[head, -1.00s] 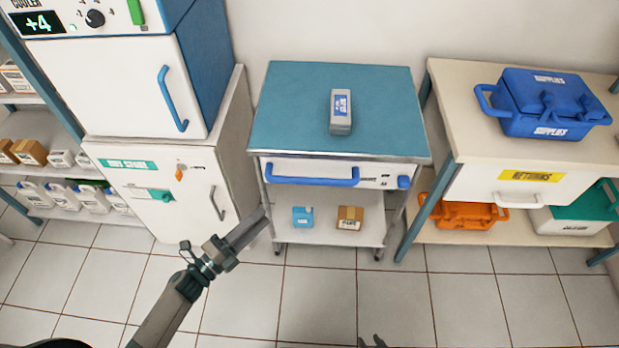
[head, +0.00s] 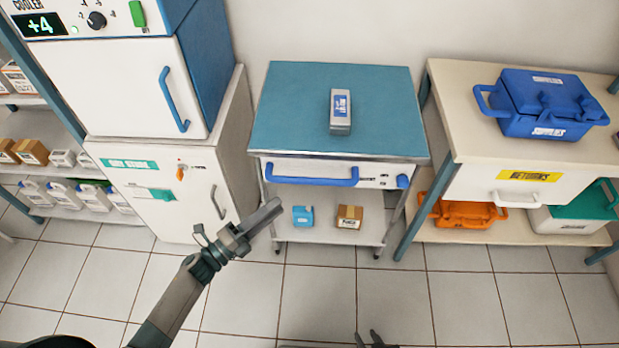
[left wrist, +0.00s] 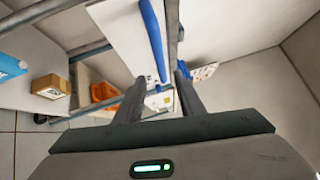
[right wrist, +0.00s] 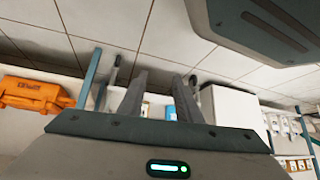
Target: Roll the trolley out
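The trolley (head: 285,105) stands against the wall in the middle of the head view. It has a teal top, a white front panel with a blue handle (head: 310,180), and a lower shelf. The handle also shows in the left wrist view (left wrist: 153,40), just ahead of my left fingers. My left gripper (head: 277,205) is open and empty, in front of and below the handle's left end, apart from it. My right gripper (head: 374,340) is at the bottom edge of the head view, well short of the trolley. Its fingers are apart and empty in the right wrist view (right wrist: 158,85).
A grey box (head: 341,118) stands on the trolley top. A blue box (head: 302,216) and a brown box (head: 349,217) sit on its lower shelf. A white cabinet (head: 160,205) is close on the left, a returns desk (head: 470,140) on the right. The tiled floor (head: 320,290) in front is clear.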

